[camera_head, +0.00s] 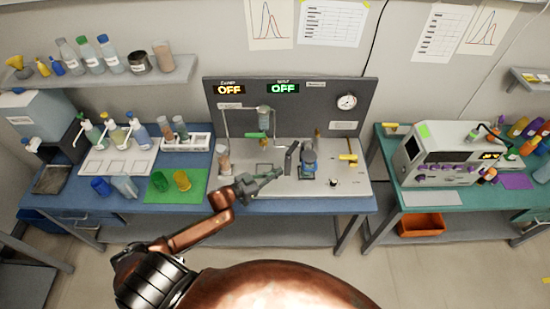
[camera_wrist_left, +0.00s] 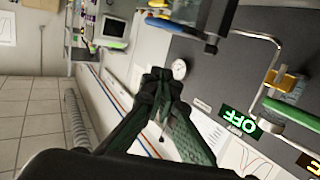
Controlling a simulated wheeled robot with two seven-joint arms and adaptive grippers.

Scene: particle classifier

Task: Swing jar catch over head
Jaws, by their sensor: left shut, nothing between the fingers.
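A small jar-like unit with a blue band (camera_head: 309,163) and a dark top stands on the grey plate of the bench apparatus, right of its middle. The jar catch cannot be told apart clearly at this size. My right gripper is not in view.
The back panel (camera_head: 295,112) carries two OFF displays and a gauge (camera_head: 347,101). A glass vessel (camera_head: 264,116) hangs left of the unit, and a yellow valve (camera_head: 348,158) lies to the right. A green mat (camera_head: 160,197) with cups is at left. A purple-knobbed instrument (camera_head: 445,155) stands at right.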

